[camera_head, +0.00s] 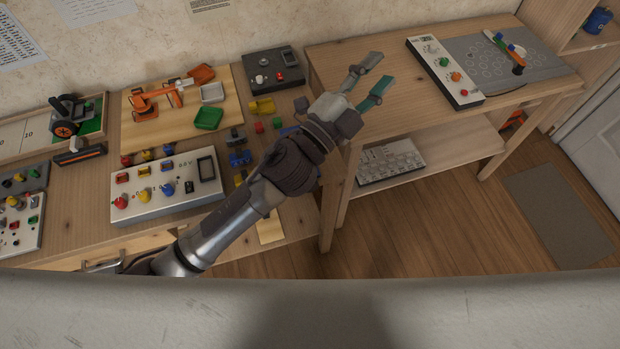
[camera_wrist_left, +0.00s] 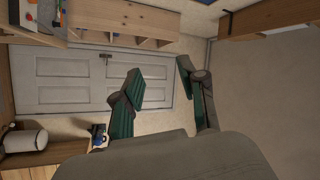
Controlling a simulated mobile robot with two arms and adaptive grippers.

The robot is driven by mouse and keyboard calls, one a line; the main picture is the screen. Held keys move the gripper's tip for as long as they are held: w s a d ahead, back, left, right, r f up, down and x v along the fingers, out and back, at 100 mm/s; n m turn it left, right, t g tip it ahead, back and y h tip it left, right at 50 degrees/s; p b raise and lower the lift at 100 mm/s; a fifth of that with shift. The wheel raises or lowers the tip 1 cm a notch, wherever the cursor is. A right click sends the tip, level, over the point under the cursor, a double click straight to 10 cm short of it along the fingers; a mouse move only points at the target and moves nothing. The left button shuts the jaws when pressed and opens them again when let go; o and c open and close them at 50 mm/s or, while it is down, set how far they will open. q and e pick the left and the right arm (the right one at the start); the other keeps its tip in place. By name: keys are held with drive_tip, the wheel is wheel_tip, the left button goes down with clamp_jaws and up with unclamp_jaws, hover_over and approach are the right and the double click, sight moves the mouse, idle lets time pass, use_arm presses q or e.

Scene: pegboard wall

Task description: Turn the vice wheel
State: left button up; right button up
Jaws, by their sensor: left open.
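My left gripper (camera_head: 378,72) is open and empty, held in the air over the left end of the right-hand table in the head view. Its two green-padded fingers also show in the left wrist view (camera_wrist_left: 160,70), apart, with nothing between them. A black device with an orange-rimmed wheel (camera_head: 65,127) stands at the far left of the left-hand bench. I cannot tell whether it is the vice wheel. The gripper is far to its right. My right gripper is not in view.
The left-hand bench holds a control box (camera_head: 168,190), an orange robot-arm model (camera_head: 157,100), a green tray (camera_head: 209,118) and small coloured blocks. The right-hand table (camera_head: 400,118) carries a white panel (camera_head: 444,72); its near part is bare. A door (camera_wrist_left: 70,80) shows in the wrist view.

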use_arm(q)
drive_tip(key=s+d+r+m+g+h, duration=0.2)
drive_tip(key=s+d+m+g+h, duration=0.4)
drive_tip(key=s+d+m+g, duration=0.65)
drive_tip(key=m+g+y+p, duration=0.1)
drive_tip(key=m+g+y, duration=0.2)
drive_tip(key=m+y, duration=1.6)
approach(310, 181)
drive_tip(key=f+p, duration=0.1)
drive_tip(key=f, duration=0.2)
drive_tip(key=d+f+n+y+p, duration=0.1)
drive_tip(key=f, duration=0.2)
drive_tip(key=d+f+n+y, duration=0.1)
drive_tip(key=f, duration=0.3)
drive_tip(key=shift+s+f+p, duration=0.1)
drive_tip(key=shift+s+p, duration=0.1)
drive_tip(key=shift+p, duration=0.2)
